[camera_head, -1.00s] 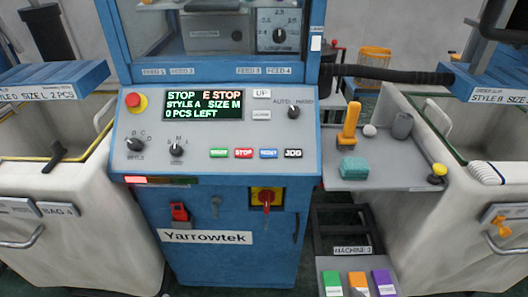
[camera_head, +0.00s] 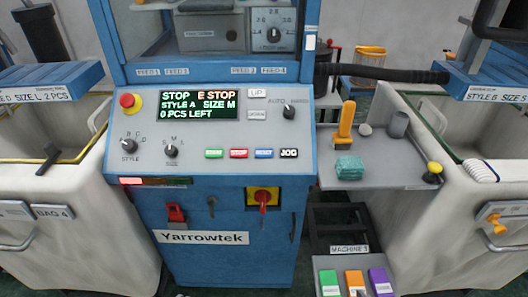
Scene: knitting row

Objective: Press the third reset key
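A blue reset key (camera_head: 264,153) is third in a row of keys on the sloped grey control panel (camera_head: 190,135). To its left are a green key (camera_head: 214,153) and a red stop key (camera_head: 239,153); to its right is a black JOG key (camera_head: 289,153). The display (camera_head: 198,104) reads STOP, E STOP, STYLE A, SIZE M, 0 PCS LEFT. A red emergency stop button (camera_head: 128,101) on a yellow base is at the panel's upper left. Neither of my grippers is in view.
Rotary knobs (camera_head: 171,150) stand up from the panel. Large pale bins (camera_head: 70,205) flank the blue machine. The space before the keys is clear.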

